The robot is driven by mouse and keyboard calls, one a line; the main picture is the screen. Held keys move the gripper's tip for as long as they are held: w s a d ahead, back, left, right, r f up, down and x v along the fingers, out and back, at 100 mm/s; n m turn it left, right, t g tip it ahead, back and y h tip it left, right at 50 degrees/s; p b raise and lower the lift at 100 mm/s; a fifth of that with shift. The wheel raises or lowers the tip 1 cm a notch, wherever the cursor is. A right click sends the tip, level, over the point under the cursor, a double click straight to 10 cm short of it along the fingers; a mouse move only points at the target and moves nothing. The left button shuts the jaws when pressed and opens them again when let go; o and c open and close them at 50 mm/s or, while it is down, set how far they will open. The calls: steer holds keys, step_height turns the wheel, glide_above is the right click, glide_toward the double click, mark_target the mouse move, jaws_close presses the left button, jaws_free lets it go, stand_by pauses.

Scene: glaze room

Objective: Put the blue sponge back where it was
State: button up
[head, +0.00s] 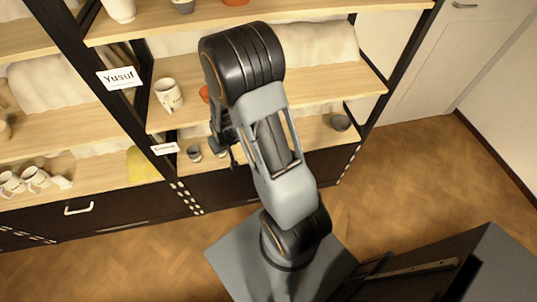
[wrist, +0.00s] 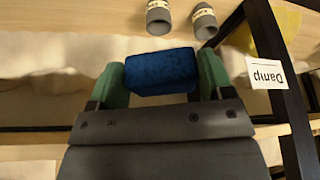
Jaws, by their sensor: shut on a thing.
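The blue sponge (wrist: 160,72) is held between the two green fingertips of my gripper (wrist: 162,78) in the wrist view. The jaws are shut on its two ends. In the head view my arm hides most of the gripper and I cannot make out the sponge. The gripper end is in front of the middle shelf bay, near the lower shelf board (head: 290,143). In the wrist view two small grey cups (wrist: 158,17) (wrist: 204,20) with pale bands stand on a wooden board beyond the sponge, apart from it.
A white mug (head: 168,95) stands on the shelf above, and a grey bowl (head: 340,122) at the lower shelf's right. A yellow piece (head: 143,165) lies in the left bay. Floor (head: 420,180) is clear at right.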

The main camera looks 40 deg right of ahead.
steer(key=s+d+f+m+h+b, duration=0.15)
steer(key=d+f+b, duration=0.45)
steer(key=d+b, duration=0.75)
steer(key=s+d+f+m+b, duration=0.3)
steer(key=s+d+b, duration=0.6)
steer(key=b, duration=0.6)
steer(key=w+a+f+b, duration=0.1)
steer(key=w+f, duration=0.2)
steer(key=w+a+f+b, duration=0.1)
steer(key=w+f+b, duration=0.1)
steer(key=w+f, duration=0.1)
steer(key=w+a+f+b, duration=0.2)
steer(key=w+f, duration=0.1)
steer(key=w, duration=0.2)
steer(key=shift+w+a, duration=0.1)
steer(key=shift+w, duration=0.1)
steer(key=shift+w+a+f+b, duration=0.1)
steer(key=shift+f+b, duration=0.15)
steer(key=shift+f, duration=0.4)
steer(key=shift+w+d+f+b, duration=0.15)
steer(key=shift+f+b, duration=0.1)
steer(key=shift+f, duration=0.35)
steer(key=shift+w+a+f+b, duration=0.15)
steer(key=shift+f+b, duration=0.1)
steer(key=shift+f, duration=0.4)
steer(key=shift+f, duration=0.15)
steer(key=o, duration=0.8)
